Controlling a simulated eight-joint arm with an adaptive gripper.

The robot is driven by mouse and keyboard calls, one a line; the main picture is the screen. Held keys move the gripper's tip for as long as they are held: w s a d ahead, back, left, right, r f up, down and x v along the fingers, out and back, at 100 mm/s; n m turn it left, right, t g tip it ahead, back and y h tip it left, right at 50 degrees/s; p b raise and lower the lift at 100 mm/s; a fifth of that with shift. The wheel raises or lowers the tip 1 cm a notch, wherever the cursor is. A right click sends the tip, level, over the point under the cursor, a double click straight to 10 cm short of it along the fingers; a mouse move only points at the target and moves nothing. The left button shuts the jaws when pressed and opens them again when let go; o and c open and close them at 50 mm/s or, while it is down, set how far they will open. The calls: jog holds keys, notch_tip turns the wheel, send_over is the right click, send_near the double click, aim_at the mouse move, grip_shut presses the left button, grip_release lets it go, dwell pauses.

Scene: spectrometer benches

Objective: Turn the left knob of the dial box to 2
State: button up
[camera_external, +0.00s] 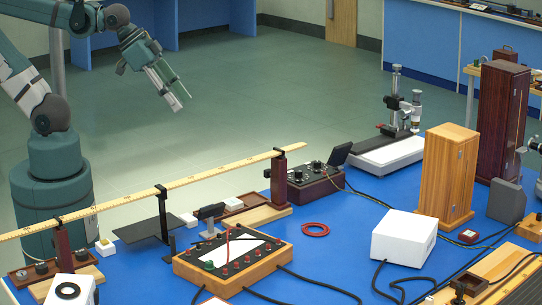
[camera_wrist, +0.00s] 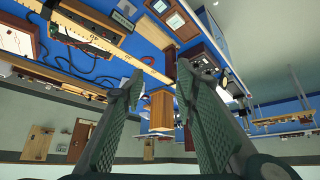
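The box that looks like the dial box (camera_external: 315,184) is a dark wooden case with a black top and several round knobs. It stands on the blue bench at the far side, right of a ruler post. Its knob markings are too small to read, and I cannot tell where the left knob points. My gripper (camera_external: 183,101) is in the air over the floor, to the upper left of the box and well apart from it. In the wrist view, my gripper (camera_wrist: 158,77) has its two fingers spread with nothing held between them.
A long yellow ruler (camera_external: 223,172) on posts runs along the bench edge between my arm's base and the dial box. A wooden panel box (camera_external: 281,258), a red ring (camera_external: 316,229), a white box (camera_external: 404,237) and a tall wooden cabinet (camera_external: 447,176) stand on the bench.

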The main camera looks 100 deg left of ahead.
jog(key=w, duration=0.1)
jog(key=n+g+p, duration=0.5)
jog(key=n+g, duration=0.2)
jog(key=n, duration=0.6)
send_over(318, 161)
jog(key=shift+f, duration=9.3)
jog(key=shift+d+f, duration=0.1)
jog(key=shift+f+b, duration=0.3)
jog(key=shift+f, duration=3.5)
